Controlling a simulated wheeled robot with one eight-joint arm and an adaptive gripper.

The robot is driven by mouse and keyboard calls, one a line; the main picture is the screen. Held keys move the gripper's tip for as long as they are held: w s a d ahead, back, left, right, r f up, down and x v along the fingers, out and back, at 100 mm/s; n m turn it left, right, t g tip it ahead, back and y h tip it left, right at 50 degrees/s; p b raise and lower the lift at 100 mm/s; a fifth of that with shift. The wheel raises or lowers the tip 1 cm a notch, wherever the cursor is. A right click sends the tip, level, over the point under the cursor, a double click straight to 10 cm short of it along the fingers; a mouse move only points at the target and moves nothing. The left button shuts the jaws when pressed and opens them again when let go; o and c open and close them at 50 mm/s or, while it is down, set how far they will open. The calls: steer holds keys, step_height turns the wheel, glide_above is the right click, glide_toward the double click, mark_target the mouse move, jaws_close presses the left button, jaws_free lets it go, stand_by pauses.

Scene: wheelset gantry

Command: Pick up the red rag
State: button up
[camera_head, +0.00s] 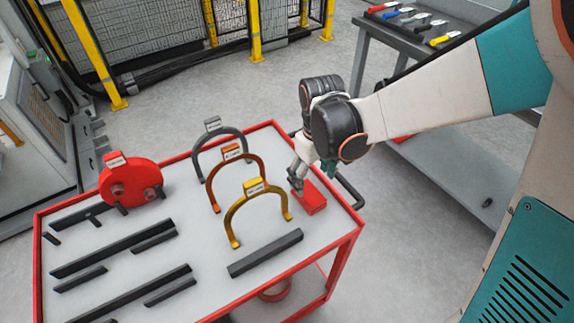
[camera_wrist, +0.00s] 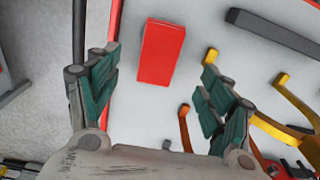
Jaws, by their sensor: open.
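The red rag (camera_head: 312,198) looks like a flat red block and lies on the grey top of the red-framed cart, near its right edge. In the wrist view the red rag (camera_wrist: 160,51) shows whole, beyond and between the fingertips. My gripper (camera_head: 297,182) is just left of and above the rag in the head view. In the wrist view my gripper (camera_wrist: 158,75) has its two green fingers spread wide, with nothing between them. Whether the fingertips touch the cart top cannot be told.
Grey, orange and yellow arches (camera_head: 257,200) stand left of the rag. A dark bar (camera_head: 265,253) lies in front. A red round part (camera_head: 131,181) and several dark bars are farther left. The cart's red rim (camera_head: 347,240) runs close by. A grey bench (camera_head: 400,40) holds several tools.

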mark_target(311, 194)
steer(key=shift+f+b, duration=1.65)
steer(key=shift+f, duration=2.35)
steer(key=shift+r, duration=0.1)
steer(key=c, duration=1.2)
steer(key=shift+c, duration=0.2)
steer(key=shift+r, duration=0.1)
step_height(311, 194, up, 20)
steer(key=p, duration=1.4)
